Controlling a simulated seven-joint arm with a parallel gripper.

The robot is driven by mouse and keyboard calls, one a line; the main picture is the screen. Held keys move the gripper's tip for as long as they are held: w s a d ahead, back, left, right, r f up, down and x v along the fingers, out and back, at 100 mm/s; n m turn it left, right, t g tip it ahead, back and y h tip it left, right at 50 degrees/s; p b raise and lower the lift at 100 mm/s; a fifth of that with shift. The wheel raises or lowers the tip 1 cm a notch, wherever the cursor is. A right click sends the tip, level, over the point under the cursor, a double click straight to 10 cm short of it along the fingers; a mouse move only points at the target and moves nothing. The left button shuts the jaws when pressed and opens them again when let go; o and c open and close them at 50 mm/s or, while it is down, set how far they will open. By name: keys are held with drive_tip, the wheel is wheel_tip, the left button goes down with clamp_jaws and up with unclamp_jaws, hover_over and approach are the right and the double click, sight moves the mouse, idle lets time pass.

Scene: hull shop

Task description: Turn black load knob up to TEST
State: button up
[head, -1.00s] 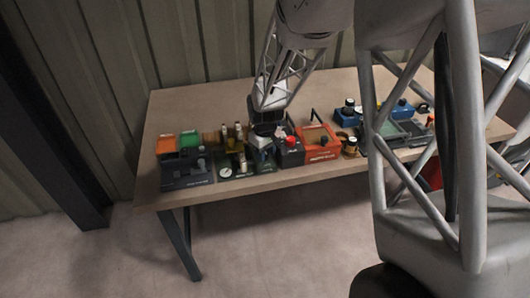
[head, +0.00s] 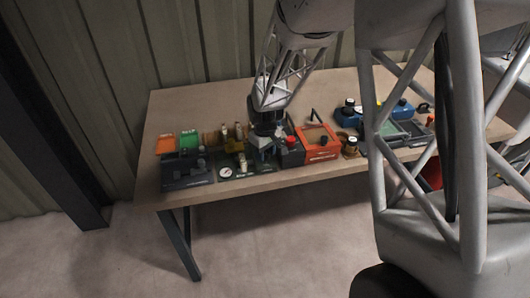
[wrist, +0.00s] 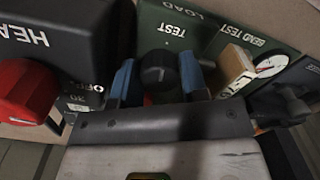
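The black load knob (wrist: 158,70) sits on a dark green panel (wrist: 158,15) in the wrist view. A white TEST label is printed on the panel just beyond it, with LOAD lettering further up. My gripper (wrist: 158,76) has its two blue fingers on either side of the knob, one left and one right. Thin gaps seem to show between fingers and knob, so it looks open around it. In the head view my gripper (head: 262,148) is down at the green unit near the table's front edge and hides the knob there.
A black box with a red knob (wrist: 28,90) stands close on the left in the wrist view. A gauge (wrist: 271,65), a tan block (wrist: 234,68) and a dark fitting (wrist: 288,102) are close on the right. An orange-red unit (head: 318,154) stands beside them on the wooden table (head: 210,105).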

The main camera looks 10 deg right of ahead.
drive_tip(key=shift+o, duration=0.5)
drive_tip(key=shift+r, duration=0.15)
drive_tip(key=shift+r, duration=3.8)
drive_tip(key=shift+w+d+m, duration=0.1)
drive_tip(key=shift+m, duration=0.5)
drive_tip(key=shift+f, duration=0.1)
drive_tip(key=shift+f, duration=3.85)
